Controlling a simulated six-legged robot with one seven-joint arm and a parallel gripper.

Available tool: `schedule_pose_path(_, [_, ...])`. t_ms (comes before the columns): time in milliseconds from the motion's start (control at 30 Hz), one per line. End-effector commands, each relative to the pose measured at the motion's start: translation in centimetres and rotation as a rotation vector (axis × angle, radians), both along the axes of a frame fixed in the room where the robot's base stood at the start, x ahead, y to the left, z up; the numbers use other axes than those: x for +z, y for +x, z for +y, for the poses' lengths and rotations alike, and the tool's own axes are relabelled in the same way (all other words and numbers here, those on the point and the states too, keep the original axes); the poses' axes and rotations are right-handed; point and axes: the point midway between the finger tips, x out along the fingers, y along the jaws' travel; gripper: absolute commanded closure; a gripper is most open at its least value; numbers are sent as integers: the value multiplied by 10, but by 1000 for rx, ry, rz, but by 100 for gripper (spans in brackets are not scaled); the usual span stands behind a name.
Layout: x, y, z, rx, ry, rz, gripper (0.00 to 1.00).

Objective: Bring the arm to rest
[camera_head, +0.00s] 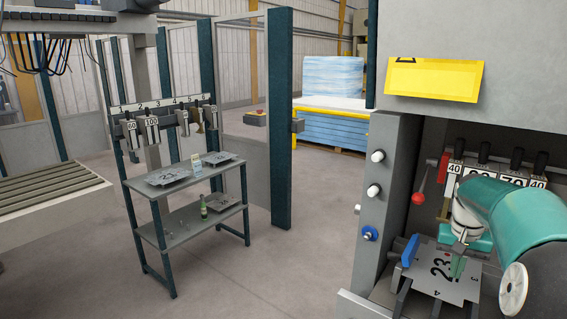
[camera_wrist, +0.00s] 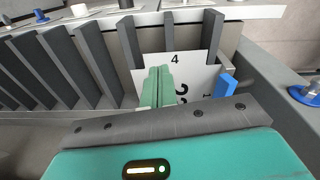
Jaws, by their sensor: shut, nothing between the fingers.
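My teal arm (camera_head: 515,212) reaches in from the right in the head view. My gripper (camera_head: 457,268) points down in front of the machine, over a grey sheet part (camera_head: 428,262) marked 23. In the wrist view my gripper (camera_wrist: 160,80) shows its two green fingers together, with nothing between them. The numbered sheet (camera_wrist: 195,65) lies beyond and below the fingertips there, on dark slats. I cannot tell whether the fingertips touch it. A blue stop (camera_wrist: 226,85) stands at the sheet's edge.
A machine column with white knobs (camera_head: 374,190) and a red-balled lever (camera_head: 418,198) stands close to the arm. Numbered tools (camera_head: 484,165) hang behind it. A shelf rack (camera_head: 190,178) with sheet parts and a green bottle (camera_head: 203,207) stands left. The floor between is clear.

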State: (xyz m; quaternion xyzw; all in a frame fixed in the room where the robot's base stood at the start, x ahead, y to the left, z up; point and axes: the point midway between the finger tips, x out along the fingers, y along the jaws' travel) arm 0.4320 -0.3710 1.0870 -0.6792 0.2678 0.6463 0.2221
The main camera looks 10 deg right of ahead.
Motion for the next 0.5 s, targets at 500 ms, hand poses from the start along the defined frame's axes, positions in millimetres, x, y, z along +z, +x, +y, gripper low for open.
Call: schedule_pose_path(500, [54, -29, 223, 357, -145, -142, 100])
